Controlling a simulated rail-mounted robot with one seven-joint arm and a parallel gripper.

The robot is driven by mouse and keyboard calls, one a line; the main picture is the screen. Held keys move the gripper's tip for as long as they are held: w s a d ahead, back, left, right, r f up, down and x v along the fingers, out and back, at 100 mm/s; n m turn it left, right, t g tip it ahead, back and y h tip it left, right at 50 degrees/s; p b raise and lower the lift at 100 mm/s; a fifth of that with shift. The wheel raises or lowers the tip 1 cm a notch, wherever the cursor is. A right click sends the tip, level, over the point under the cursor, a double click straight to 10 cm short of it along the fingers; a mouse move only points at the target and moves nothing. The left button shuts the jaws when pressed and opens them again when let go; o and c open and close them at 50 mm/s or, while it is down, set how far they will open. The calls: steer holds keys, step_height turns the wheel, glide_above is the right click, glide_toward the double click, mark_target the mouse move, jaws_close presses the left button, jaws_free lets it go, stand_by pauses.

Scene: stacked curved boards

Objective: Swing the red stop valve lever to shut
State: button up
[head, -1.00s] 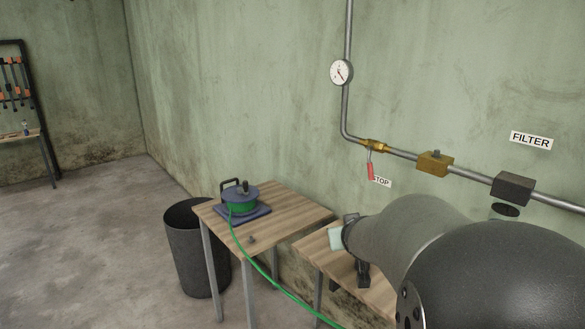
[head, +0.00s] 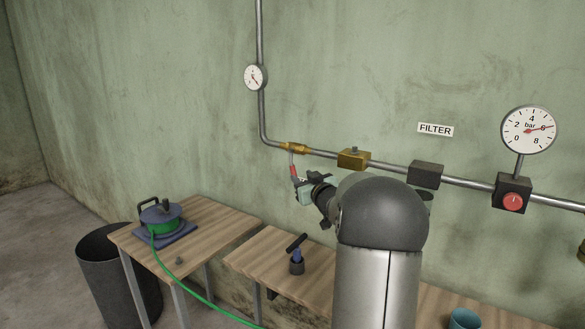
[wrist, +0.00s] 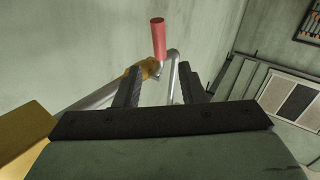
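The red stop valve lever (head: 293,170) hangs down from the brass valve (head: 293,148) on the wall pipe. In the wrist view the red lever (wrist: 158,38) shows ahead of the fingertips, roughly midway between them, with the brass valve (wrist: 135,75) behind. My gripper (head: 302,183) is just below and beside the lever in the head view. In the wrist view my gripper (wrist: 160,68) has its two dark fingers apart, with nothing held between them. Contact with the lever cannot be made out. The STOP label is hidden.
A yellow block (head: 353,159), a dark filter block (head: 426,174) and a large gauge (head: 529,129) sit along the pipe to the right.

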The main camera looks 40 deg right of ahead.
mark_target(294, 170)
steer(key=p+x, duration=0.1)
steer(key=x, duration=0.7)
steer(key=shift+w, duration=0.2)
jaws_close()
steer(key=shift+f, duration=0.1)
